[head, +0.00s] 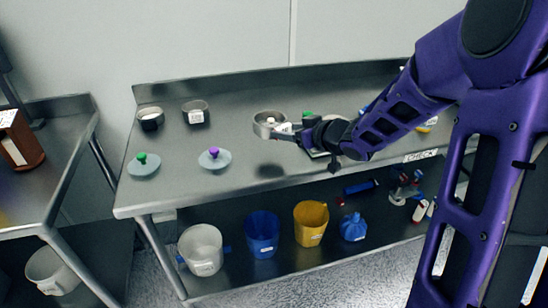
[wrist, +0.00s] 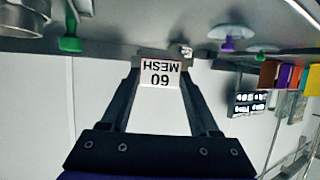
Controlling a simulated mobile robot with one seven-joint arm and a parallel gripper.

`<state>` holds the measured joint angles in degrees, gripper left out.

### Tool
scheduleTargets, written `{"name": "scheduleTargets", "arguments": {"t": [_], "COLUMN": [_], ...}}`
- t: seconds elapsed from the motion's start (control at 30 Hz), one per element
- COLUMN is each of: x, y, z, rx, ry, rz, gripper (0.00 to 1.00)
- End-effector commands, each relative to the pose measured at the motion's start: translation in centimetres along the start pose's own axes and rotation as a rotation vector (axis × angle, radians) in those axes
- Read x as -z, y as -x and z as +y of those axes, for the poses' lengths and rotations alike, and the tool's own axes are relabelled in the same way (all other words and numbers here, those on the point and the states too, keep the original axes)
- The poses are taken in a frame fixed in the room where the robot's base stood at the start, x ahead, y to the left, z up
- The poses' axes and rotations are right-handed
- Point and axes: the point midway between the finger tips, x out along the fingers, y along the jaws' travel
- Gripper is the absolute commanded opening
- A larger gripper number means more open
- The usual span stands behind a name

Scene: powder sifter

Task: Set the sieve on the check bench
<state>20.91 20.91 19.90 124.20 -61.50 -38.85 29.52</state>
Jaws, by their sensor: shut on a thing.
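The sieve (head: 268,119) is a round, shallow metal ring with a white label. My gripper (head: 288,131) is shut on its near right side. A dark shadow lies on the bench below, and the sieve appears to be held above the surface. The long steel bench (head: 235,182) carries a "CHECK" sign (head: 420,156) on its front edge at the right. My arm hides part of the bench's right half.
Two round pans, one at the back left (head: 150,120) and one beside it (head: 196,113), stand on the bench. A green-knobbed lid (head: 143,166) and a purple-knobbed lid (head: 214,160) lie nearer. Buckets (head: 203,252) stand on the lower shelf. The front middle of the bench is clear.

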Motion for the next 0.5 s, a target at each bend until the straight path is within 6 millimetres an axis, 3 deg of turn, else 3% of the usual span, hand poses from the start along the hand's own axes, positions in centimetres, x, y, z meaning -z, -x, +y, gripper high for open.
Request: {"name": "scheduleTargets", "arguments": {"t": [0.03, 0.1, 0.33, 0.5], "x": [-1.4, -2.2, -3.9, -6.2], "y": [-0.6, -1.0, -1.6, -2.6], "z": [-0.1, -0.1, 0.0, -0.1], "rx": [0.002, 0.001, 0.001, 0.001], "ry": [-0.003, -0.002, -0.001, -0.002], "rz": [-0.001, 0.001, 0.001, 0.000], "gripper": [0.00, 0.00, 0.00, 0.00]}}
